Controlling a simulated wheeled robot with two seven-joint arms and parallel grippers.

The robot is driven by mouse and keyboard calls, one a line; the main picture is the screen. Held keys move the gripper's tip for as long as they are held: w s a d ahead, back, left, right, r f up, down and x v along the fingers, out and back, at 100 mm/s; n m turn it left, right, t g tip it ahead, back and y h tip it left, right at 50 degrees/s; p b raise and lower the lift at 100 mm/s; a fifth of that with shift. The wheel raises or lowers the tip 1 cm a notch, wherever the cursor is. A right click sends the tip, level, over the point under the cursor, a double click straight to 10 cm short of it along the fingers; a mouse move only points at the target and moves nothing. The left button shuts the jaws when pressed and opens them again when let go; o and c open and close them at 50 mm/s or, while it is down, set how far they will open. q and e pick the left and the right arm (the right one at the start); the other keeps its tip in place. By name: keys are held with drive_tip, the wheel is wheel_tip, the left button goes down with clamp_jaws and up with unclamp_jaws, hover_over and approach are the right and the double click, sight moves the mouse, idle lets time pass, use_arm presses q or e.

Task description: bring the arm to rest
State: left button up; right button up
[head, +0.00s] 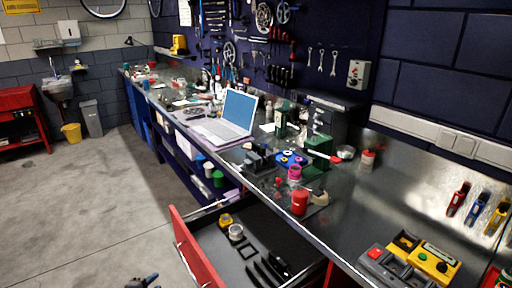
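A small dark shape with a bluish part (143,281) shows at the bottom edge of the head view, over the grey floor. It looks like the tip of my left gripper; most of it is cut off by the frame, so its opening cannot be told. It is left of the open drawer and apart from it. My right gripper is not in view.
A drawer with a red front (194,254) stands open below the bench, holding a yellow item (226,220) and dark tools. On the metal bench are a laptop (230,118), a red can (300,202) and a yellow-grey case (410,262). The floor (90,220) at left is clear.

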use_arm(q)
drive_tip(key=s+a+f+n+g+y, duration=0.25)
drive_tip(key=a+f+n+y, duration=0.2)
drive_tip(key=f+n, duration=0.25)
drive_tip(key=s+d+f+n+g, duration=0.3)
drive_tip(key=s+f+n+g, duration=0.15)
drive_tip(key=s+f, duration=0.35)
drive_tip(key=s+d+f+n+g+h, duration=0.1)
drive_tip(key=s+d+f+n+g, duration=0.1)
drive_tip(key=s+d+f, duration=0.4)
drive_tip(key=s+d+f+n+g+h, duration=0.1)
drive_tip(key=s+d+f+n+g, duration=0.1)
drive_tip(key=s+d+f, duration=0.5)
drive_tip(key=s+d, duration=0.6)
drive_tip(key=s, duration=0.1)
drive_tip(key=shift+f+g, duration=0.2)
drive_tip(key=shift+g, duration=0.1)
drive_tip(key=shift+h, duration=0.25)
